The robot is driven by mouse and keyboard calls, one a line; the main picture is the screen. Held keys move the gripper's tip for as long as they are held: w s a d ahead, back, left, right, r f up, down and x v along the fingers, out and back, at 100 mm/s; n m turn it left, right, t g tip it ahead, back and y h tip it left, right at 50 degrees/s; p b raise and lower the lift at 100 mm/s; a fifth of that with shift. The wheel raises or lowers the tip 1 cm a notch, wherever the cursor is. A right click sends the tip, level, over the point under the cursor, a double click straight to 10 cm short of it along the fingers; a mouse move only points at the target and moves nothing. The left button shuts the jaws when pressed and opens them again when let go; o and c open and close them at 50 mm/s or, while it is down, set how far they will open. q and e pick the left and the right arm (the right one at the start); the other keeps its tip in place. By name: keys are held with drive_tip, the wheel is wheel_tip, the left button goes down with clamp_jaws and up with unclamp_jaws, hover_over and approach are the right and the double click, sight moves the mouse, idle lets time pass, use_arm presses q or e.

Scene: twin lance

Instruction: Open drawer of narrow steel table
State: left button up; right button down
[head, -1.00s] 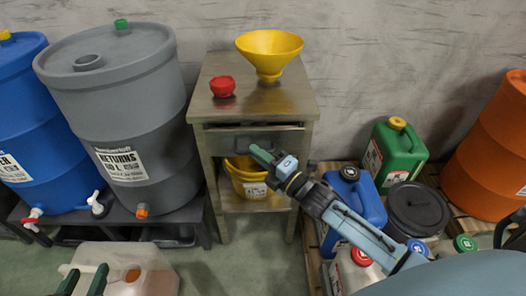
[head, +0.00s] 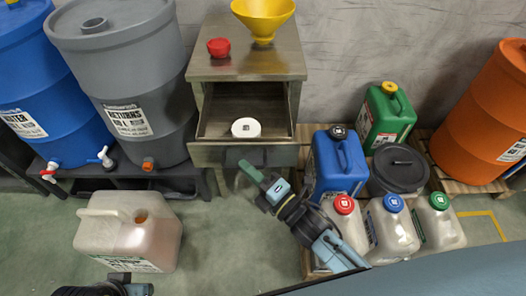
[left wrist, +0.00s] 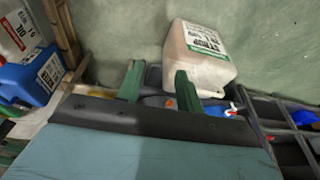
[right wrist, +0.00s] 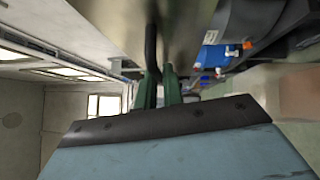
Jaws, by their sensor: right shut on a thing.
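The narrow steel table (head: 295,62) stands against the wall, between the grey drum and the canisters. Its drawer (head: 222,118) is pulled out toward me, and a white round lid-like thing (head: 245,128) lies inside. My right gripper (head: 250,164) is at the drawer front, shut on the dark drawer handle (right wrist: 153,50), which shows between the green fingers in the right wrist view. My left gripper (left wrist: 160,88) has its green fingers apart and nothing between them; it points toward the floor and a translucent jug (left wrist: 198,55). In the head view it is only partly visible at the lower left.
A yellow funnel (head: 264,15) and a red cap (head: 218,47) sit on the table top. A grey drum (head: 120,75) stands left. A blue canister (head: 335,165) and several other containers stand right. The jug (head: 128,235) is on the floor at front left.

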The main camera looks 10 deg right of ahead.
use_arm(q)
drive_tip(key=shift+w+d+f, duration=0.15)
drive_tip(key=shift+w+f, duration=0.15)
drive_tip(key=shift+f, duration=0.15)
use_arm(e)
drive_tip(key=shift+s+a+f, duration=0.1)
drive_tip(key=shift+s, duration=0.55)
drive_tip(key=c, duration=1.5)
unclamp_jaws()
